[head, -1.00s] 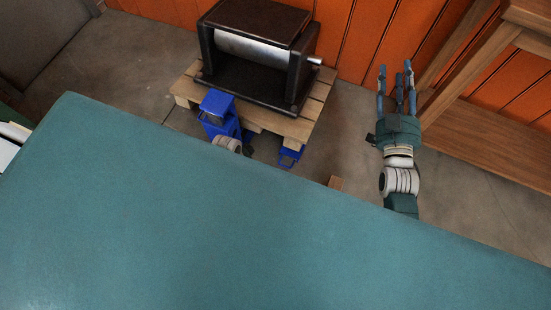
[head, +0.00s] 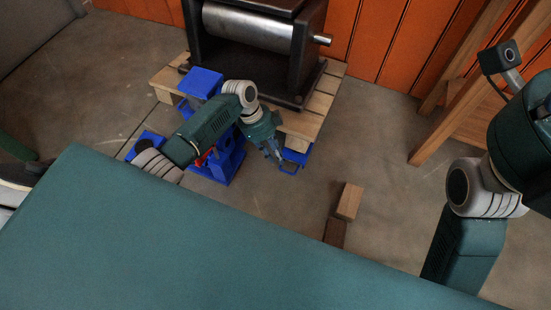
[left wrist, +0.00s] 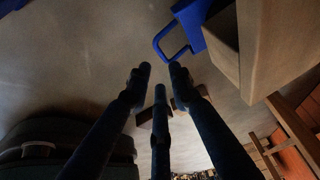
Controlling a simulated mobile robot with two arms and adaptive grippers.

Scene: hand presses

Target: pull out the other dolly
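A blue dolly (head: 294,160) with a loop handle shows at the right front end of the wooden pallet (head: 318,108). In the left wrist view, the handle (left wrist: 174,52) lies just ahead of my fingertips. My left gripper (head: 279,158) reaches down beside this dolly. Its fingers (left wrist: 160,72) are apart, with nothing between them, and I see no contact with the handle. A blue jack-like unit (head: 200,84) stands at the pallet's left front, partly behind my left arm. Another blue piece (head: 145,141) shows at its left, partly hidden. My right arm is at the right; its gripper is out of view.
A black press (head: 258,70) with a steel roller stands on the pallet. Two wooden blocks (head: 348,202) (head: 334,232) lie on the floor, right of the dolly. A wooden stand (head: 452,105) is at the right. Floor between pallet and stand is clear.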

